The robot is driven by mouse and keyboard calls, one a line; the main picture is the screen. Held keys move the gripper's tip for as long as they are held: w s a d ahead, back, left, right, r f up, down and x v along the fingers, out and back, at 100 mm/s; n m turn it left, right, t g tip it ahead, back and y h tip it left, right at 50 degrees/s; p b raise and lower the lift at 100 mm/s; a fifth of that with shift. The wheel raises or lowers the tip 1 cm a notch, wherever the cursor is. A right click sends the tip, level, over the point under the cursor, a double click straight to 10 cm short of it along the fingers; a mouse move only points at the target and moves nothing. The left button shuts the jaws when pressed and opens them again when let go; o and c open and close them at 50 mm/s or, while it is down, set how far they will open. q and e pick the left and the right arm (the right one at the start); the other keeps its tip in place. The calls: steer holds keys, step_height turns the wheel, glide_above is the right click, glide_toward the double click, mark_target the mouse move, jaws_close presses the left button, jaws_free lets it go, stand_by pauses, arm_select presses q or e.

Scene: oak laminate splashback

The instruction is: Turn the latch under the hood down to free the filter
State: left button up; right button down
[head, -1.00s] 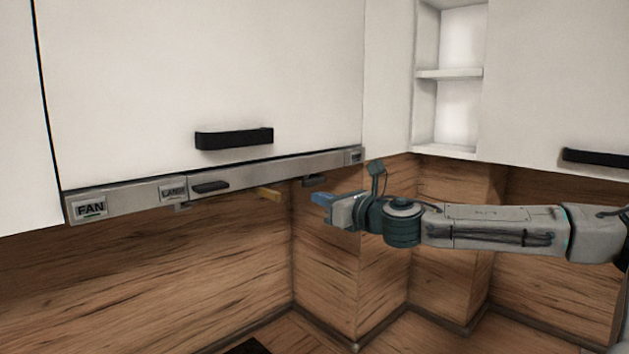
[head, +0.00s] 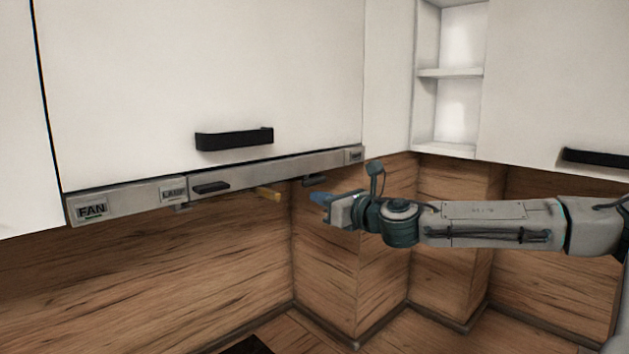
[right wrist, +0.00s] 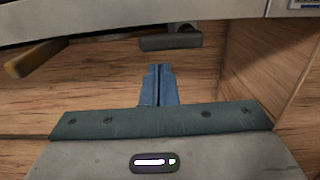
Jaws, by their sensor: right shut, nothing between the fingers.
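The range hood (head: 270,169) is a slim grey strip under the white cabinet. Below its edge hang a yellow lever (head: 269,194) and, further right, a dark grey tab (head: 314,182); I cannot tell for sure which is the latch. My right gripper (head: 318,197), with blue fingers, is shut and empty, just below the dark tab and right of the yellow lever. In the right wrist view the shut fingers (right wrist: 158,70) point toward the dark tab (right wrist: 170,40), with a visible gap; the yellow lever (right wrist: 36,58) is at upper left. My left gripper is not in view.
The hood front carries a FAN label (head: 91,210), a lamp label (head: 172,194) and a dark slider (head: 211,188). A black cabinet handle (head: 234,139) sticks out above. The wooden splashback (head: 220,260) stands behind, with free room below the hood.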

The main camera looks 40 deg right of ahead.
steer(key=shift+d+f, duration=0.35)
steer(key=shift+d, duration=0.05)
stand_by(0.4)
steer(key=shift+w+a, duration=0.1)
steer(key=shift+w, duration=0.25)
stand_by(0.4)
steer(key=shift+d+f, duration=0.3)
steer(key=shift+d, duration=0.15)
stand_by(0.4)
steer(key=shift+w+b, duration=0.35)
steer(key=shift+b, duration=1.6)
stand_by(2.4)
steer(key=shift+d+f, duration=0.15)
steer(key=shift+d, duration=0.25)
stand_by(0.4)
stand_by(0.4)
